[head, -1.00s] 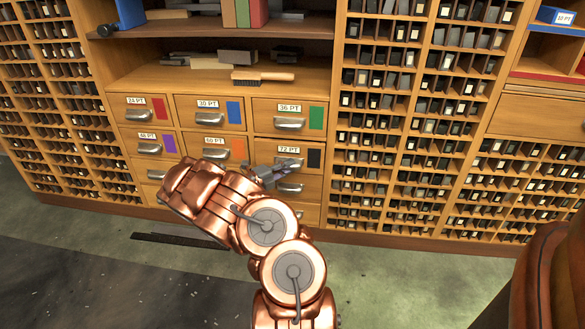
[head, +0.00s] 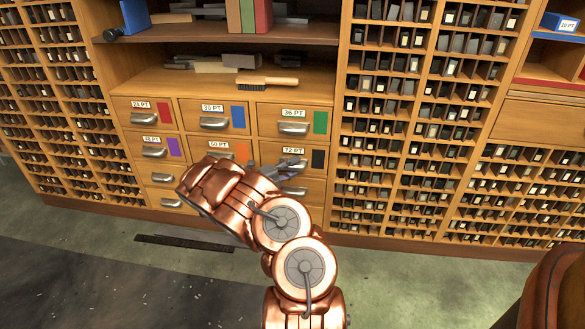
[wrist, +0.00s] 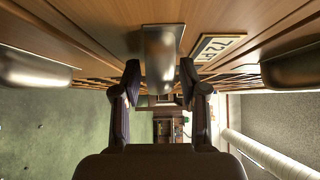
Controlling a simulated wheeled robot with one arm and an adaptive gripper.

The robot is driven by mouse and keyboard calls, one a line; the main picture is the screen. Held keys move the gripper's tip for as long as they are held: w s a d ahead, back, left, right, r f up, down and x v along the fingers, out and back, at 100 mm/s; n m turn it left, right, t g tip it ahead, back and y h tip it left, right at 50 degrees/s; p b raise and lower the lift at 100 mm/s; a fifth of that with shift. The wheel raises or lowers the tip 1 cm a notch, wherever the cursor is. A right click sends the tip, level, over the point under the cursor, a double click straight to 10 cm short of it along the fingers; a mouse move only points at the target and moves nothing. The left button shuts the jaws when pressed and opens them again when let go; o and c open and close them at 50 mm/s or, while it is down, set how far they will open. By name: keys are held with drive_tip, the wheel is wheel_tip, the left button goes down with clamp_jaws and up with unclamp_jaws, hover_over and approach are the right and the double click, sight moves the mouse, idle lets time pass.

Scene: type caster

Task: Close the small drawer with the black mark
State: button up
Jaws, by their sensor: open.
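The small drawer with the black mark (head: 318,160) carries a 72 PT label and sits in the right column, under the green-marked 36 PT drawer. In the head view its front looks close to level with its neighbours; I cannot tell whether a small gap is left. My gripper (head: 288,168) is in front of this drawer and hides part of its front and handle. In the wrist view my gripper (wrist: 161,88) is open, with a finger on each side of the metal handle (wrist: 162,55). The label (wrist: 216,47) is beside the handle. Contact is unclear.
Other drawers with red, blue, green, purple and orange marks surround it. A brush (head: 267,81) and metal blocks lie on the shelf above. Type cases (head: 400,130) flank the drawers. A dark flat strip (head: 185,242) lies on the otherwise open floor.

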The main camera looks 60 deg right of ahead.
drive_tip(key=shift+a, duration=0.1)
drive_tip(key=v, duration=1.2)
idle(0.6)
drive_tip(key=s+a+r+m+g+y+p, duration=0.1)
drive_tip(key=s+a+r+m+y+p, duration=0.15)
drive_tip(key=s+r+m+p, duration=0.6)
drive_tip(key=s+a+r+m+g+y+p, duration=0.1)
drive_tip(key=a+r+m+y+p, duration=0.2)
drive_tip(key=r, duration=1)
drive_tip(key=s+a+r+m+g+y+p, duration=0.1)
drive_tip(key=s+a+r+m+p, duration=0.45)
drive_tip(key=r, duration=0.55)
drive_tip(key=s+a+r+m+t+y+p, duration=0.2)
drive_tip(key=s+a+r+m+y+p, duration=0.1)
drive_tip(key=a+r+p, duration=0.4)
drive_tip(key=s+a+r+m+t+y+p, duration=0.3)
drive_tip(key=a+r+m+p, duration=0.4)
drive_tip(key=a+p, duration=0.4)
drive_tip(key=s+a+r+m+t+y+p, duration=0.2)
drive_tip(key=s+a+r+m+y+p, duration=0.2)
drive_tip(key=a+r+p, duration=0.5)
drive_tip(key=s+a+m, duration=0.1)
drive_tip(key=s+a, duration=0.1)
drive_tip(key=a, duration=0.3)
drive_tip(key=shift+s+r, duration=0.2)
drive_tip(key=shift+r, duration=0.05)
drive_tip(key=shift+a+y, duration=0.1)
drive_tip(key=shift+y, duration=0.15)
